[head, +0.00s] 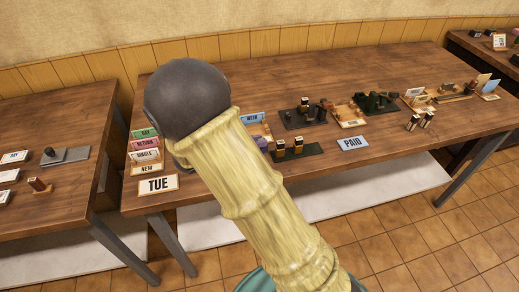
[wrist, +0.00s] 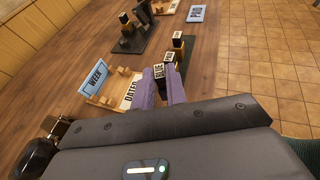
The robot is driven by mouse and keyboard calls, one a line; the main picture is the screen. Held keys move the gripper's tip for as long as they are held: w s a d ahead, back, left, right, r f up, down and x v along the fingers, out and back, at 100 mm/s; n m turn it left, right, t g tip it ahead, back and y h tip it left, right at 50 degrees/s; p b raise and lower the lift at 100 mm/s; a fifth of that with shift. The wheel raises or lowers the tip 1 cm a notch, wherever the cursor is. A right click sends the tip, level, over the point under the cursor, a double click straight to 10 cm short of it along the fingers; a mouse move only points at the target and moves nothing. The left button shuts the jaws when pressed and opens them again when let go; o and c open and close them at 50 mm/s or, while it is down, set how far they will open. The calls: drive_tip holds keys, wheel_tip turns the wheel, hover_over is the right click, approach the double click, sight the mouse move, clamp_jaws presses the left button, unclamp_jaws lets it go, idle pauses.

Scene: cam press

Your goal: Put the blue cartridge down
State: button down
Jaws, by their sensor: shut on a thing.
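In the wrist view my gripper (wrist: 161,82) has two lavender fingers shut on a small block with a white lettered end, the blue cartridge (wrist: 157,74); its lettering is small but seems to read BLUE. It is held at the near end of a dark green tray (wrist: 188,52). I cannot tell whether it touches the tray. Two similar cartridges with white tops stand beyond it on the tray, the nearer (wrist: 169,57) close to my fingertips. In the head view the tray (head: 312,150) shows right of my arm, which hides most of my gripper and the held cartridge.
A wooden holder with a blue WEEK card (wrist: 95,76) and a DATED label stands left of my fingers. A blue PAID card (head: 352,143) lies right of the tray. A dark stand (head: 303,118) with upright parts is behind it. Bare tabletop lies along the front edge.

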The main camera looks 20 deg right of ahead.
drive_tip(key=shift+f, duration=0.3)
drive_tip(key=shift+f, duration=1.9)
drive_tip(key=shift+f+b, duration=0.2)
drive_tip(key=shift+b, duration=0.1)
drive_tip(key=c, duration=1.4)
unclamp_jaws()
drive_tip(key=shift+r, duration=0.1)
